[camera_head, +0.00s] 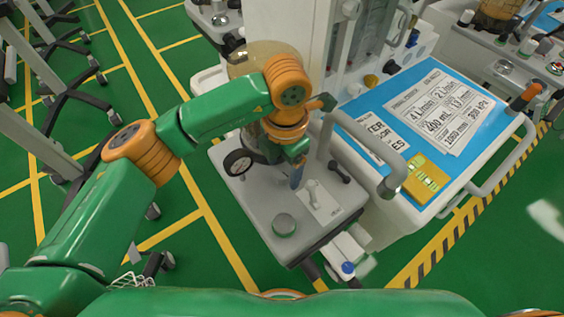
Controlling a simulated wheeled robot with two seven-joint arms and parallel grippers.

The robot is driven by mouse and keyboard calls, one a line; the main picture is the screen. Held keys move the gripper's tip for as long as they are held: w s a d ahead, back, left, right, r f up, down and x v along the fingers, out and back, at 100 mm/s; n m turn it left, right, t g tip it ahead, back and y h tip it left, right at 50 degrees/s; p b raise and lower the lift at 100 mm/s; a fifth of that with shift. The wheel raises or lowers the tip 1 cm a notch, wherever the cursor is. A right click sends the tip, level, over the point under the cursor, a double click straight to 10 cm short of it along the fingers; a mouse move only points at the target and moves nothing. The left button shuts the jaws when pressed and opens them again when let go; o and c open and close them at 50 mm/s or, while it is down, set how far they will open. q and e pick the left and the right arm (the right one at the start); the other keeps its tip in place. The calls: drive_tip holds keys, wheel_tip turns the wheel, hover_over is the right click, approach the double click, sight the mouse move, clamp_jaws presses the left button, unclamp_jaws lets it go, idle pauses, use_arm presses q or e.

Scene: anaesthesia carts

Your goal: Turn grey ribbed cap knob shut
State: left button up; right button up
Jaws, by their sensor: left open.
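A round grey cap knob (284,224) stands on the near part of the grey cart ledge (255,205). Its ribs are too small to make out, and I cannot tell how far it is turned. My left arm reaches in from the left, over the ledge. My left gripper (297,176) points down, behind and slightly right of the knob in the picture, apart from it. It is open, though its fingers are small and partly hidden by the wrist. My right gripper is not in view.
A white and blue cart top (440,60) with printed labels and a grey handle (395,180) stands right of the ledge. A small lever (312,190) and black knob (339,172) sit near the gripper. A clear dome (262,55) is behind my wrist.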

use_arm(q)
drive_tip(key=shift+a+f, duration=0.15)
drive_tip(key=shift+f, duration=0.7)
clamp_jaws()
drive_tip(key=shift+f+m+b, duration=0.2)
drive_tip(key=shift+m+b, duration=0.4)
drive_tip(key=shift+b, duration=0.15)
drive_tip(key=shift+m+b, duration=1.2)
drive_tip(key=m+b, duration=0.2)
drive_tip(key=m, duration=0.2)
drive_tip(key=shift+m+b, duration=0.3)
drive_tip(key=shift+b, duration=0.1)
drive_tip(key=m+b, duration=0.1)
drive_tip(key=m, duration=0.1)
drive_tip(key=shift+r+m, duration=0.1)
drive_tip(key=shift+m, duration=0.2)
drive_tip(key=m, duration=0.2)
drive_tip(key=shift+w+m, duration=0.1)
drive_tip(key=shift+m, duration=0.3)
drive_tip(key=m, duration=0.5)
drive_tip(key=shift+r, duration=0.1)
drive_tip(key=shift+m, duration=0.4)
